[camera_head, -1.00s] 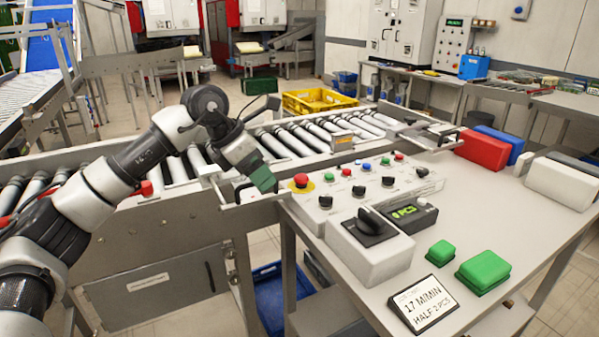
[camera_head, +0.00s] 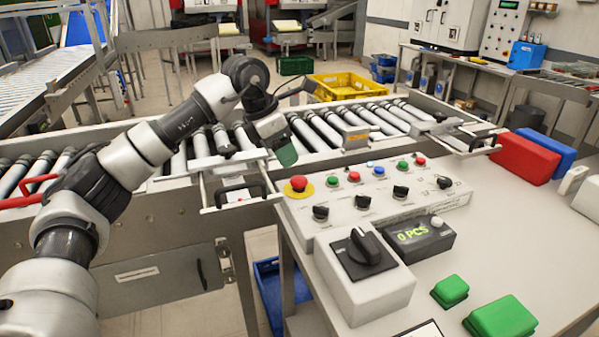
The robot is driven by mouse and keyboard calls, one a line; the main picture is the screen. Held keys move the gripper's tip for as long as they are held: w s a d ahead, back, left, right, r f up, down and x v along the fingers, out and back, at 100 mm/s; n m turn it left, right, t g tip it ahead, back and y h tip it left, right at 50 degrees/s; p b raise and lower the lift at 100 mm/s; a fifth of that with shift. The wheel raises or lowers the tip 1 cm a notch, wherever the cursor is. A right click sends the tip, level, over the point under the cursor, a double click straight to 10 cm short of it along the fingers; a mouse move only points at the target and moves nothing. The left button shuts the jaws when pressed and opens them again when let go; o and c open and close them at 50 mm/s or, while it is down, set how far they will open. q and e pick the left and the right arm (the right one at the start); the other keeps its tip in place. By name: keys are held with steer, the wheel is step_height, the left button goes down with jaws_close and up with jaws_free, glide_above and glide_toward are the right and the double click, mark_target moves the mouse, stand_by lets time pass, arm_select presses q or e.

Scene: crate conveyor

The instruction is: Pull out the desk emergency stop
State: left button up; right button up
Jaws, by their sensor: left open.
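The desk emergency stop (camera_head: 298,183) is a red mushroom button on a yellow disc. It sits at the left back corner of the white control panel (camera_head: 330,232) on the desk. My left gripper (camera_head: 285,155) is just behind and above the button, pointing down, apart from it in the picture. Its greenish fingertips are seen from the side, so the gap between them is hard to see. Nothing shows in its grip. My right gripper is out of view.
A white box with a black rotary knob (camera_head: 357,252) and a counter reading 0 PCS (camera_head: 418,238) stand before the panel. Two handled latches (camera_head: 240,192) flank the roller conveyor (camera_head: 335,125). Green blocks (camera_head: 450,290) and a red bin (camera_head: 524,157) lie on the desk.

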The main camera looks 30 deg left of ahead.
mark_target(300, 178)
arm_select(q)
steer(key=x, duration=0.6)
steer(key=shift+w+d+f, duration=0.1)
steer(key=shift+f, duration=0.1)
steer(key=shift+w+d+f, duration=0.15)
steer(key=shift+w+f, duration=0.05)
steer(key=shift+f, duration=0.4)
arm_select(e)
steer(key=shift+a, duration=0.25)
arm_select(q)
steer(key=shift+c, duration=0.4)
jaws_close()
steer(key=shift+r+p, duration=0.65)
steer(key=shift+r, duration=0.15)
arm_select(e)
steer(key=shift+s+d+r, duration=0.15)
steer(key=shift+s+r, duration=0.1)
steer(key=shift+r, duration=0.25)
arm_select(q)
steer(key=shift+o, duration=0.4)
jaws_free()
steer(key=shift+f, duration=0.1)
